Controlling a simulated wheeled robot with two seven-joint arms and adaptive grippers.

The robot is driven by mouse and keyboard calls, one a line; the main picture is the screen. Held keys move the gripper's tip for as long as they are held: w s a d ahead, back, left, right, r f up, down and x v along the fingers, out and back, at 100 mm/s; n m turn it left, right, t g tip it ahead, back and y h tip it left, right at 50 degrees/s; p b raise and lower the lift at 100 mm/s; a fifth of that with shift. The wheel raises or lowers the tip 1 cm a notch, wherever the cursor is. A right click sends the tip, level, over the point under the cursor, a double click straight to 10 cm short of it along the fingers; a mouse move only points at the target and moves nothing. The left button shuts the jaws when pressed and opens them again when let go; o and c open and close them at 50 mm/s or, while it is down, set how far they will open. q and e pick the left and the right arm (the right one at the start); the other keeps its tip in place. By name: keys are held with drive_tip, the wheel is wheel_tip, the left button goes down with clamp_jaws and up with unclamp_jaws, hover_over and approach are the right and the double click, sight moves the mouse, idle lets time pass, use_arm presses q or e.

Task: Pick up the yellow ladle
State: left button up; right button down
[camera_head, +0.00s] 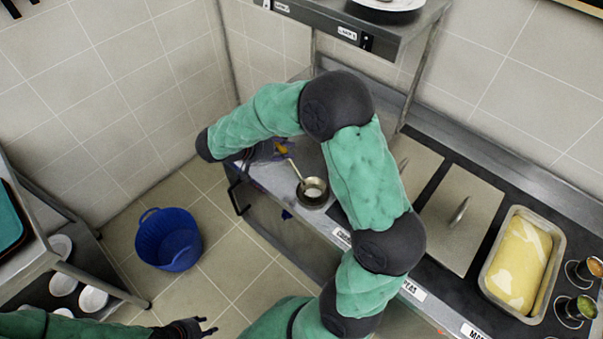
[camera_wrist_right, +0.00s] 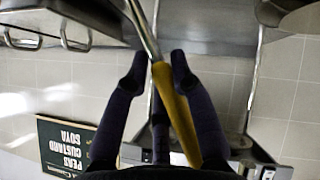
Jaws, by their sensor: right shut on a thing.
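The yellow ladle has a yellow grip (camera_wrist_right: 176,108) and a metal shaft. In the head view its handle (camera_head: 292,164) runs down to a round metal bowl at the counter's left end, over or in a dark round opening; I cannot tell which. My right gripper (camera_head: 266,151) is at the yellow grip end. In the right wrist view my right gripper (camera_wrist_right: 158,66) is shut on the yellow grip, with fingers on both sides. My left gripper (camera_head: 207,326) is at the bottom left, far from the ladle, with its fingers apart and empty.
The steel counter (camera_head: 330,224) holds lidded wells (camera_head: 464,214) and a pan of yellow food (camera_head: 520,262) to the right. A shelf (camera_head: 330,20) hangs above. A blue basket (camera_head: 168,240) stands on the floor. A rack with white bowls (camera_head: 92,299) is at left.

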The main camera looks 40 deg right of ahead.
drive_tip(key=shift+r, duration=0.5)
wheel_tip(320, 180, up, 2)
drive_tip(key=shift+r+p, duration=0.1)
drive_tip(key=shift+p, duration=0.3)
drive_tip(key=s+a+r+p, duration=0.2)
drive_tip(key=s+a+r, duration=0.1)
drive_tip(key=s+r, duration=0.6)
drive_tip(key=s, duration=0.4)
drive_tip(key=shift+s+r, duration=0.35)
drive_tip(key=shift+r, duration=0.05)
drive_tip(key=shift+w, duration=0.1)
